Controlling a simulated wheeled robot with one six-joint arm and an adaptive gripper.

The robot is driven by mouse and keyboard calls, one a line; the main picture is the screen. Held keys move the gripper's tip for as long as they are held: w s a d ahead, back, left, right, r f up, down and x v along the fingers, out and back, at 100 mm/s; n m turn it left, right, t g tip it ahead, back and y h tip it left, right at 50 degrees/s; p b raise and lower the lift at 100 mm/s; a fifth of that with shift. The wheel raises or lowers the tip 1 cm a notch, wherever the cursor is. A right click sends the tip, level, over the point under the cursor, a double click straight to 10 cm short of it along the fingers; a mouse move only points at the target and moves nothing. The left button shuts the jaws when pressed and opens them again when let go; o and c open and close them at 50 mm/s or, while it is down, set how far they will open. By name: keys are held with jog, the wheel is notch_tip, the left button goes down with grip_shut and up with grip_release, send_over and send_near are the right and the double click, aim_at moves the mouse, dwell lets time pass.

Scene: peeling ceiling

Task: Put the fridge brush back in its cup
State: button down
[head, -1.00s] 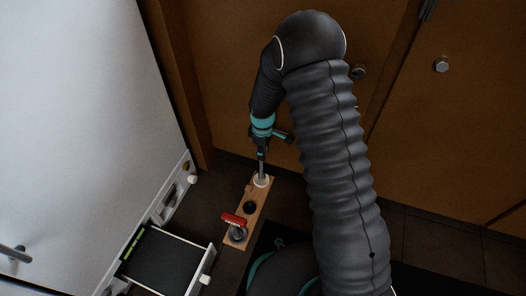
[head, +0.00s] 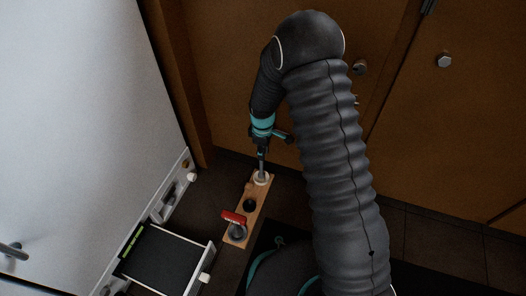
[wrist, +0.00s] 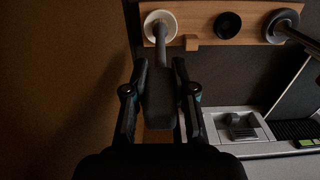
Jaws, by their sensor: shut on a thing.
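My gripper (wrist: 160,88) is shut on the dark handle of the fridge brush (wrist: 160,98). In the wrist view the brush's grey shaft runs from the handle up to a white round cup (wrist: 160,24) at the left end of a wooden holder (wrist: 192,43). In the head view my gripper (head: 262,153) is above the far end of the holder (head: 237,242), and the brush shaft (head: 262,167) points down at the white cup (head: 262,178). The lower end of the brush meets the cup; I cannot tell how deep it sits.
The holder has an empty-looking black cup (head: 250,205) in the middle and a grey cup (head: 238,232) with a red-handled tool (head: 233,217) at the near end. An open drawer (head: 165,262) lies left of it. Brown cabinet doors (head: 440,130) stand behind.

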jog(key=c, duration=0.9)
grip_release()
jog(key=shift+o, duration=0.2)
notch_tip(320, 180, up, 12)
jog(key=shift+f, duration=0.2)
jog(key=shift+r+p, duration=1.45)
jog(key=shift+r, duration=0.7)
